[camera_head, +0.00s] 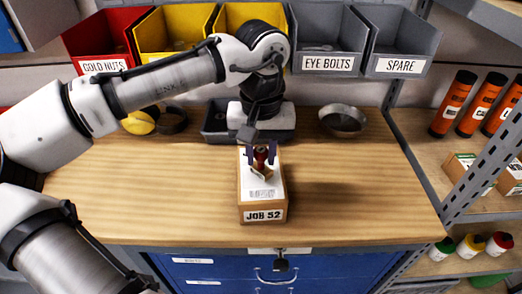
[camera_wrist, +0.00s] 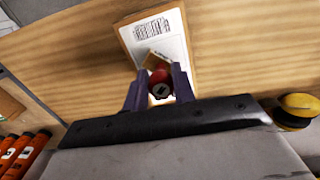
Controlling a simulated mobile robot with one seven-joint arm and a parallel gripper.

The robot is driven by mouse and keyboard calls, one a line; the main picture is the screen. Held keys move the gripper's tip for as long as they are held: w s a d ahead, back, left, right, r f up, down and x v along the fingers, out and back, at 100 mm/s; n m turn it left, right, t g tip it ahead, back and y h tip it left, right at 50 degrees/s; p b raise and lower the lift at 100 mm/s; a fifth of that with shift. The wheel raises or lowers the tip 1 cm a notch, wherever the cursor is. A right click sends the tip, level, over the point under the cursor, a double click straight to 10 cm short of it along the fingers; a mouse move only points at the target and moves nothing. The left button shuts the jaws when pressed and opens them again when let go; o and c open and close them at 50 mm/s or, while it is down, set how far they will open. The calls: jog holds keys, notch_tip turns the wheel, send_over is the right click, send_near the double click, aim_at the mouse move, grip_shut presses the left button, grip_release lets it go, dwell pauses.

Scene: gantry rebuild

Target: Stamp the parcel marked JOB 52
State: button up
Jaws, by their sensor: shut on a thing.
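The parcel marked JOB 52 (camera_head: 248,205) is a brown box with a white label on top, standing on the wooden bench. Its white label (camera_wrist: 172,42) with a barcode fills the upper middle of the wrist view. My gripper (camera_head: 262,155) is over the back part of the parcel, pointing down. Its two purple fingers (camera_wrist: 160,86) are shut on a stamp (camera_wrist: 159,76) with a red handle and a small wooden block at its foot. The stamp (camera_head: 261,167) is over the label; I cannot tell whether its block touches it.
The wooden bench (camera_head: 345,190) is clear on both sides of the parcel. A round metal dish (camera_head: 343,120) and a dark tray (camera_head: 214,122) stand at the back. Yellow ear defenders (camera_head: 140,121) lie back left. A shelf post (camera_head: 452,180) bounds the right.

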jog(key=shift+f, duration=0.45)
dwell(1.6)
notch_tip(320, 180, up, 7)
jog(key=p, duration=0.6)
jog(key=shift+r+p, duration=0.1)
jog(key=shift+p, duration=0.25)
dwell(0.5)
